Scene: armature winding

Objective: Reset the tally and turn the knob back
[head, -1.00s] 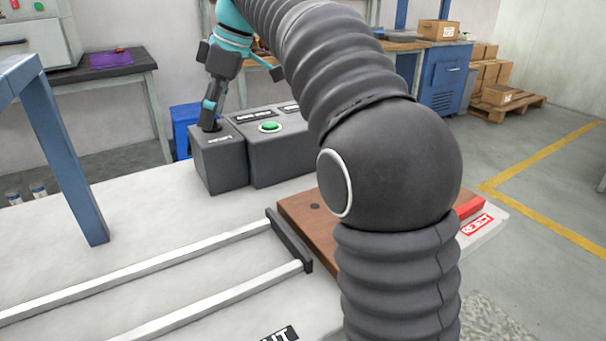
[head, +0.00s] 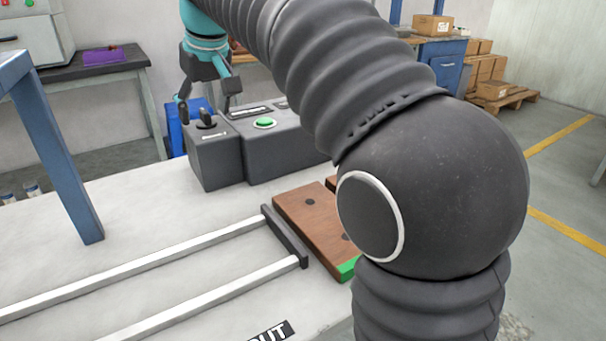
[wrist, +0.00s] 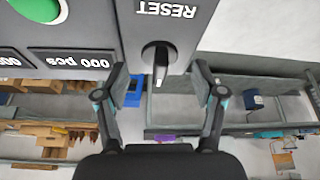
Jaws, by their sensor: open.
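The black knob (head: 206,119) stands on the top of a dark grey box (head: 218,160) at the back of the bench. In the wrist view the knob (wrist: 160,60) has a pale pointer line and sits beside an upside-down RESET label (wrist: 164,9). My gripper (head: 208,102) is open above the knob, one finger on each side.
A green button (head: 264,123) sits on the adjoining grey box, right of the knob. White rails (head: 150,265) run to a brown block (head: 310,215) with a green end. A blue post (head: 60,150) stands at left. My arm hides the bench's right side.

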